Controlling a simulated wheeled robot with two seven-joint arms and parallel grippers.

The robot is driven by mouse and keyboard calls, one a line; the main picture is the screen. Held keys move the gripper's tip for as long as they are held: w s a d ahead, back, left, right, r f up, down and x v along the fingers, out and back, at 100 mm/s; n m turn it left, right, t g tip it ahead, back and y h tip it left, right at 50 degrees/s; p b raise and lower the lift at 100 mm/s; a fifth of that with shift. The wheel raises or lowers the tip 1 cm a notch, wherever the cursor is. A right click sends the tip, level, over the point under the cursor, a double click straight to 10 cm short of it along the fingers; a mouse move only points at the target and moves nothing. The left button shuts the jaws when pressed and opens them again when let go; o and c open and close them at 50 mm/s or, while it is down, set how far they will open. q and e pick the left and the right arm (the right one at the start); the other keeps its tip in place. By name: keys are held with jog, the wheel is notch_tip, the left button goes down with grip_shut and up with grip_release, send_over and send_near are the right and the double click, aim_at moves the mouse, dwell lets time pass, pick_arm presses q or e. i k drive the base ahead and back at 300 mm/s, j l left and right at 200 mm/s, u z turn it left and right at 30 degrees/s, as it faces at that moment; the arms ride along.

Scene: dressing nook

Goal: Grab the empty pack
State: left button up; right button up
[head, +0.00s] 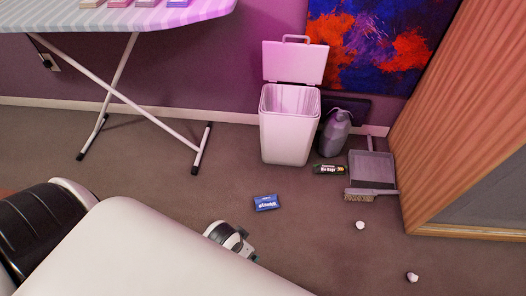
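A small blue pack (266,203) with white lettering lies flat on the carpet in the middle of the head view. A dark pack (328,169) with yellow and white lettering that seems to read "Bin Bags" lies on the floor farther back, right of the white bin. I cannot tell from here which pack is empty. No gripper fingers show. Parts of my own body fill the lower left, and a small white and dark part of mine shows just below the blue pack, apart from it in the picture.
A white bin (287,137) stands with its lid up by the wall. Right of it are a grey bottle (335,135), a dustpan (371,168) and a brush (358,195). Two white crumpled bits (360,225) lie at right. An ironing board (122,17) stands left. Carpet around the blue pack is clear.

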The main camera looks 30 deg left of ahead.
aim_at(270, 202)
jog(key=u, duration=0.85)
